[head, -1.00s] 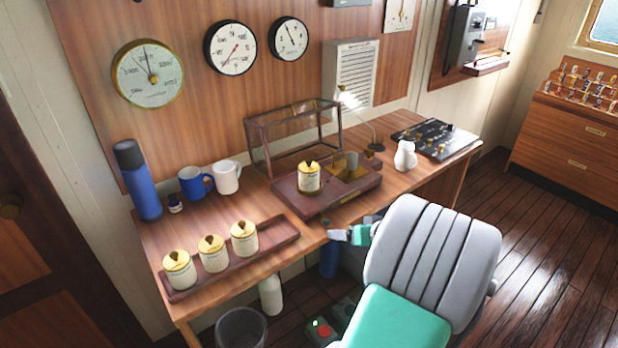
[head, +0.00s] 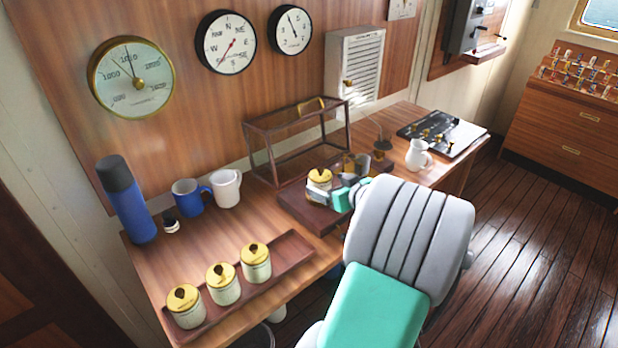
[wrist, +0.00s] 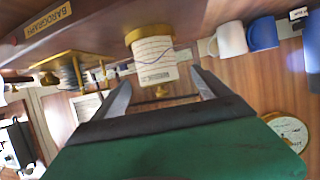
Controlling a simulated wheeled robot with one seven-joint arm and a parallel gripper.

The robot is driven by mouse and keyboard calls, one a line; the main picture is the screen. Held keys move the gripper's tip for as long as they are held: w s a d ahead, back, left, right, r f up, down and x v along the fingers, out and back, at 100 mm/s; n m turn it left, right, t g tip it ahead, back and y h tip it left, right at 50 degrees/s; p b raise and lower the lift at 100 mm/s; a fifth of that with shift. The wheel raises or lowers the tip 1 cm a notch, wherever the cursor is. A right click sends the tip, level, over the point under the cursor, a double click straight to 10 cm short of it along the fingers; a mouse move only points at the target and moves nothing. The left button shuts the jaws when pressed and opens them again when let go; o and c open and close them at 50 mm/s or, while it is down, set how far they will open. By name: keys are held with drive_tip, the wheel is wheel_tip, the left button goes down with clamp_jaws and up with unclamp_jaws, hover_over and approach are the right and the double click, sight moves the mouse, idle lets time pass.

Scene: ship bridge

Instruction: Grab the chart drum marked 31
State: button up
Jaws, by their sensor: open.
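A cream chart drum with a gold top (head: 320,179) stands on the dark wooden barograph base (head: 300,208). In the wrist view this drum (wrist: 154,62) appears upside down, just ahead of the jaws, with a trace line on its paper. My gripper (wrist: 163,88) is open, one finger to each side of the drum's line, and does not grip it. In the head view my gripper (head: 326,196) is beside the drum, partly covering it. Three similar drums stand in a tray (head: 290,245): left (head: 186,308), middle (head: 223,286), right (head: 256,264). I cannot read the number 31 on any drum.
A glass-sided case (head: 262,150) stands behind the base, and brass barograph parts (head: 357,163) are close right of the drum. Blue (head: 188,205) and white (head: 226,190) mugs and a blue flask (head: 128,205) stand left.

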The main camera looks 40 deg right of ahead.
sight(316, 176)
drive_tip(key=x, duration=0.2)
drive_tip(key=p+x, duration=0.1)
drive_tip(key=x, duration=0.2)
drive_tip(key=p+x, duration=0.1)
drive_tip(key=x, duration=0.2)
drive_tip(key=shift+d+r, duration=0.25)
drive_tip(key=shift+c, duration=0.4)
drive_tip(key=c, duration=1.5)
drive_tip(key=shift+c, duration=0.3)
drive_tip(key=shift+r, duration=0.15)
